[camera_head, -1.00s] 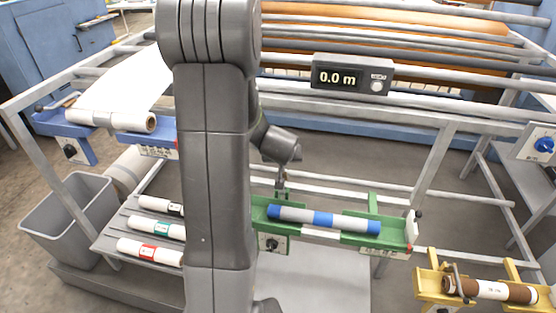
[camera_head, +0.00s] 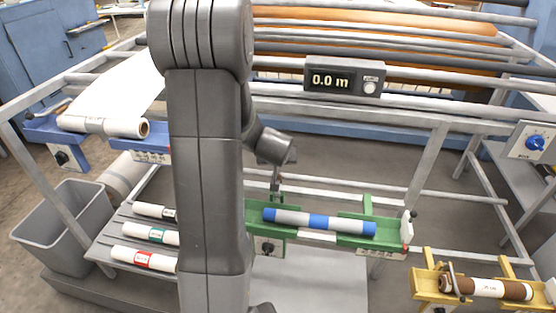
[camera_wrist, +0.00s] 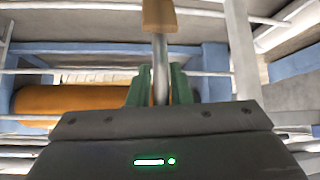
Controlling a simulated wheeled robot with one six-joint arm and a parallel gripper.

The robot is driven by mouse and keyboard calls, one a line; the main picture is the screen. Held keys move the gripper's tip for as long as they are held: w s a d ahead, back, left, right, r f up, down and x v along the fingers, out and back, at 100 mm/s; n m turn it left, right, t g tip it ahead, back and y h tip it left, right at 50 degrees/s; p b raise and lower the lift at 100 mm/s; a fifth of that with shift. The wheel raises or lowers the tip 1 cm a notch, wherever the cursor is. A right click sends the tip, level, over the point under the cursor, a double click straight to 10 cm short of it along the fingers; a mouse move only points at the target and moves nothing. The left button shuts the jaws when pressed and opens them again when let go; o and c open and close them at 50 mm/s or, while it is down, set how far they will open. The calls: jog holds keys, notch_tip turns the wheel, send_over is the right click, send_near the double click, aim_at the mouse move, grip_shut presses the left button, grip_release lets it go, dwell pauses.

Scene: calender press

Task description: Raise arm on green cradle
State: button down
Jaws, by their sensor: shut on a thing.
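The green cradle (camera_head: 340,237) stands right of centre in the head view, holding a blue-and-white roll (camera_head: 319,222). My gripper (camera_head: 275,186) is at the cradle's left end, partly hidden by my own arm.
A blue cradle (camera_head: 60,158) with a white roll stands at the left, a yellow cradle (camera_head: 428,287) with a brown-and-white roll at the lower right. Spare rolls lie on a rack (camera_head: 122,222) beside a grey bin (camera_head: 62,228). A display (camera_head: 345,77) reads 0.0 m. Frame rails surround the cradles.

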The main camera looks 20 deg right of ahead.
jog(key=shift+s+a+f, duration=0.15)
jog(key=shift+a+f, duration=0.05)
jog(key=shift+f, duration=0.25)
jog(key=c, duration=1.6)
grip_release()
jog(key=shift+o, duration=1.2)
jog(key=shift+w, duration=0.25)
jog(key=shift+r, duration=0.15)
jog(key=shift+d, duration=0.1)
jog(key=shift+s+r, duration=0.3)
jog(key=shift+r, duration=0.25)
jog(key=p+v, duration=0.2)
jog(key=v, duration=1)
jog(key=shift+s+a+r+p, duration=0.2)
jog(key=shift+s+a+p, duration=0.1)
jog(key=shift+p, duration=0.1)
